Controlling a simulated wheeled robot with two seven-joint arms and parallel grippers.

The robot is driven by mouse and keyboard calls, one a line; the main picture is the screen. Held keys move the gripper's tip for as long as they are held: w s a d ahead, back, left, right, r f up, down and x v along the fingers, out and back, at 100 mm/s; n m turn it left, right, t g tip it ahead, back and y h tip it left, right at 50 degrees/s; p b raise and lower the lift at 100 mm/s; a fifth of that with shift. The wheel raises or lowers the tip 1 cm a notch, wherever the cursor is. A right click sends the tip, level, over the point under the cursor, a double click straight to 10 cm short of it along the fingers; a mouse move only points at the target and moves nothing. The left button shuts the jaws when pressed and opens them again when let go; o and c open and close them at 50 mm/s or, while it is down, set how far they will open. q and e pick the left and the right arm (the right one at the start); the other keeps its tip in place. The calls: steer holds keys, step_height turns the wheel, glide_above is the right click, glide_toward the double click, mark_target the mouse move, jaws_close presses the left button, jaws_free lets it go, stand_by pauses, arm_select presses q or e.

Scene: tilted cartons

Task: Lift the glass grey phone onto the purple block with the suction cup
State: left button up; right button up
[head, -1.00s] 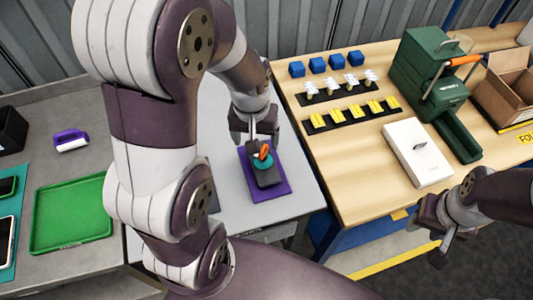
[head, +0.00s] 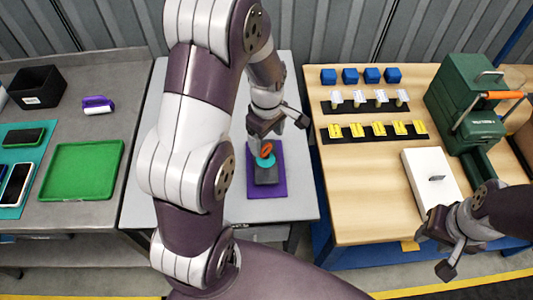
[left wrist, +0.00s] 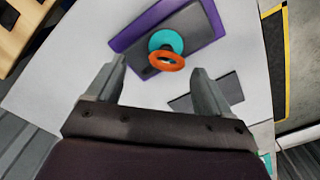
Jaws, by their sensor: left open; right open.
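The glass grey phone (head: 267,175) lies flat on the purple block (head: 281,185) on the middle table. The suction cup (head: 265,160), teal with an orange ring handle, stands on the phone. In the left wrist view the cup (left wrist: 166,41), the phone (left wrist: 206,20) and the purple block (left wrist: 130,36) show beyond the fingertips. My left gripper (head: 278,132) is open and empty above the cup, apart from it; its spread fingers show in the left wrist view (left wrist: 160,75). My right gripper (head: 440,246) is open and empty in front of the right table.
A dark flat piece (left wrist: 228,86) lies near my left finger. On the left are a green tray (head: 82,171), phones on a teal mat (head: 9,212), a purple-handled roller (head: 98,105) and a black bin (head: 37,87). A white box (head: 428,170) and green machine (head: 465,100) stand right.

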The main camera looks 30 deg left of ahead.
mark_target(265, 145)
arm_select(q)
steer(key=f, duration=0.2)
steer(key=s+f, duration=0.1)
steer(key=f, duration=0.1)
steer(key=shift+f+p, duration=0.15)
steer(key=shift+p, duration=0.25)
steer(key=shift+w+f, duration=0.1)
steer(key=shift+f, duration=0.15)
steer(key=c, duration=1.2)
steer(key=shift+c, duration=0.2)
steer(key=shift+r, duration=0.15)
